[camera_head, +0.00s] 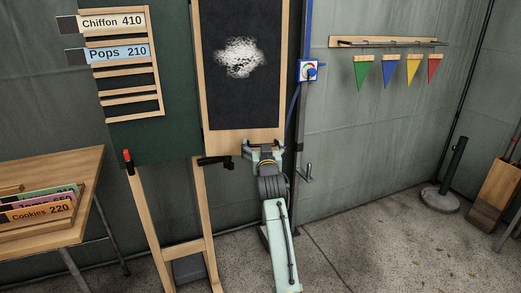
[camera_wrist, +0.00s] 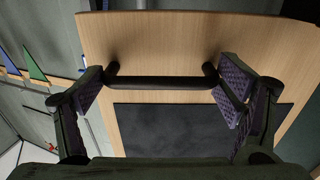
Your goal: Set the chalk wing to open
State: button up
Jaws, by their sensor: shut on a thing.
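The chalk wing (camera_head: 244,105) is a black chalkboard in a pale wood frame, with a white chalk smudge near its middle. It stands right of the dark green board (camera_head: 178,130). In the wrist view, its wood rail (camera_wrist: 160,40) and black panel (camera_wrist: 190,128) fill the middle. A black bar handle (camera_wrist: 160,83) is fixed to the rail. My gripper (camera_head: 264,150) is at the wing's lower edge and hides the handle in the head view. In the wrist view, my finger pads (camera_wrist: 160,90) are wide apart and close against the two ends of the handle.
A blue box with a dial (camera_head: 308,71) is on the pole right of the wing. A black lever (camera_head: 215,161) shows left of my gripper. A table (camera_head: 75,160) with cards is at left.

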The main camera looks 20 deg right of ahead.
aim_at(262, 142)
jog(key=w+n+y+b, duration=0.1)
jog(key=w+y+b, duration=0.1)
jog(key=b, duration=0.1)
jog(key=w+d+n+y+b, duration=0.1)
jog(key=w, duration=0.1)
jog(key=shift+d+f+n+t+b, duration=0.1)
jog(key=shift+f+n+t+b, duration=0.2)
jog(key=shift+f+b, duration=0.1)
jog(key=y+b, duration=0.1)
jog(key=w+y+b, duration=0.1)
jog(key=shift+w+d+r+n+b, duration=0.1)
jog(key=shift+w+d+n+b, duration=0.05)
jog(key=shift+w+n+b, duration=0.2)
jog(key=shift+w+r+n+y+b, duration=0.15)
jog(key=shift+r+n+y+b, duration=0.1)
jog(key=shift+y+b, duration=0.1)
jog(key=shift+r, duration=0.1)
jog(key=o, duration=1.3)
jog(key=shift+o, duration=0.7)
jog(key=shift+w, duration=0.1)
